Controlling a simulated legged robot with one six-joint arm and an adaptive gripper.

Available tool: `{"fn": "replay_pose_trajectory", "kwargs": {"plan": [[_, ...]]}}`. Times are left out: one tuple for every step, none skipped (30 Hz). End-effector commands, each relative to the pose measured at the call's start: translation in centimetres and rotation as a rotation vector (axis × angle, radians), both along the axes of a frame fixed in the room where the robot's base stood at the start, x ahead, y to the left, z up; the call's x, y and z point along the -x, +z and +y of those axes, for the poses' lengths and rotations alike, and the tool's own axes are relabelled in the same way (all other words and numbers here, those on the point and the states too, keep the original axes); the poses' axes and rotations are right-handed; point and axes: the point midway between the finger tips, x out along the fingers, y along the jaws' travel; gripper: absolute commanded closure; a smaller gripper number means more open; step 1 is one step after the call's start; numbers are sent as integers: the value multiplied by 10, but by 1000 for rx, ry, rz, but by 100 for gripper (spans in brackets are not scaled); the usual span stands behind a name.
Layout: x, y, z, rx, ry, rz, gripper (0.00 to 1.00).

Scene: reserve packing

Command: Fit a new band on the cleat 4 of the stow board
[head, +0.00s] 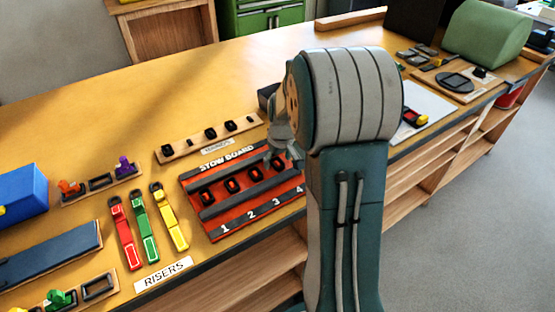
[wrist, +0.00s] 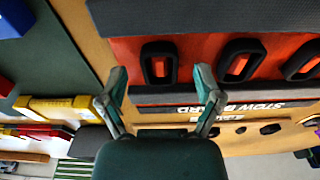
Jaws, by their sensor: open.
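The red stow board (head: 222,225) with dark rails lies on the bench, numbered 1 to 4 along its front. Dark oblong pieces stand on it in a row; the fourth (head: 276,160) is partly hidden by my arm. In the wrist view the board is upside down, and its end piece (wrist: 160,62), apparently cleat 4, is a black ring shape around a red middle. I cannot tell bands from cleats. My gripper (wrist: 159,86) is open and empty, its fingers to either side of that end piece in the picture. Most of my gripper is hidden in the head view.
A wooden strip (head: 182,150) behind the board carries several small black pieces. Red, green and yellow straps (head: 168,215) lie left of the board, near the RISERS label (head: 163,273). A white sheet (head: 425,101) with a yellow and red piece lies to the right.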

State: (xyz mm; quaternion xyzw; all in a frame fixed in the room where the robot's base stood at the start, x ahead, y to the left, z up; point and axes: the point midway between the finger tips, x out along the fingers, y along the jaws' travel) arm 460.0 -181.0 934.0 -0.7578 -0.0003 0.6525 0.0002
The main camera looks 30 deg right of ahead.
Motion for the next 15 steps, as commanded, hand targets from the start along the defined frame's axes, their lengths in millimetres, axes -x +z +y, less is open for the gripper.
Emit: {"fn": "replay_pose_trajectory", "kwargs": {"plan": [[0,0,0,0,0,0,16],[0,0,0,0,0,0,16],[0,0,0,0,0,0,16],[0,1,0,0,0,-1,16],[0,2,0,0,0,-1,16],[0,4,0,1,0,-2,16],[0,6,0,1,0,-2,16],[0,10,0,2,0,-4,16],[1,16,-1,2,0,-5,16],[2,21,-1,2,0,-5,16],[3,27,-1,3,0,-6,16],[4,35,0,3,0,-6,16],[5,41,-1,3,0,-6,16],[6,48,0,2,0,-6,16],[7,56,0,2,0,-5,16]]}}
